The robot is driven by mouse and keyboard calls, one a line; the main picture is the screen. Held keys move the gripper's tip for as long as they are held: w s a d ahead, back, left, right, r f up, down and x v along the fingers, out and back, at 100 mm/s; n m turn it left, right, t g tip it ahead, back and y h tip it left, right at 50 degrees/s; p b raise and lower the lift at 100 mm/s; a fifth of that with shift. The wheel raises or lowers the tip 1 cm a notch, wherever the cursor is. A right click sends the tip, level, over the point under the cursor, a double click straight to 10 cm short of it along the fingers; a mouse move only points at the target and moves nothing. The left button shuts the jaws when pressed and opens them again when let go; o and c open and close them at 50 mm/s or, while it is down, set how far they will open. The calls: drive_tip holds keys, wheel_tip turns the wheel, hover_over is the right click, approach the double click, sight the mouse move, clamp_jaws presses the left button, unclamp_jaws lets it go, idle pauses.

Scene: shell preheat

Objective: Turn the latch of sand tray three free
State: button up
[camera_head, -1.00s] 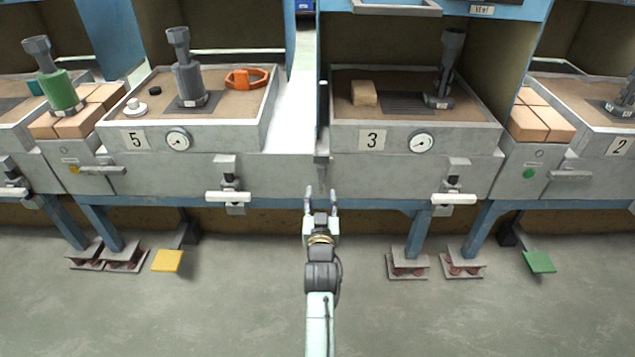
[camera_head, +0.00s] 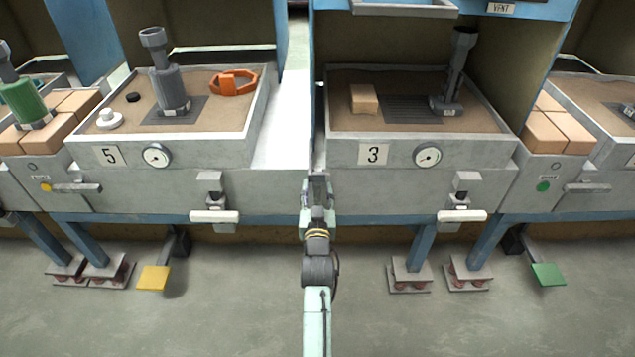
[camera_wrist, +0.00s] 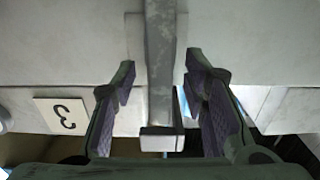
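Sand tray three (camera_head: 345,152) has a white label with a 3 (camera_head: 373,154) and a round gauge on its front. My gripper (camera_head: 318,188) is at the front left corner of this tray. In the wrist view my gripper (camera_wrist: 160,75) is open, with one finger on each side of a grey upright bar (camera_wrist: 161,95), which appears to be the latch. The right finger is close to the bar; a gap shows at the left finger. In the head view my gripper mostly hides the bar.
Tray five (camera_head: 215,152) stands to the left, beyond a narrow gap. White-handled levers (camera_head: 462,215) and (camera_head: 214,215) stick out below the trays. A yellow pedal (camera_head: 153,279) and a green pedal (camera_head: 548,274) are near the floor. The floor in front is clear.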

drive_tip(key=shift+r, duration=0.1)
drive_tip(key=shift+c, duration=0.4)
clamp_jaws()
idle(0.5)
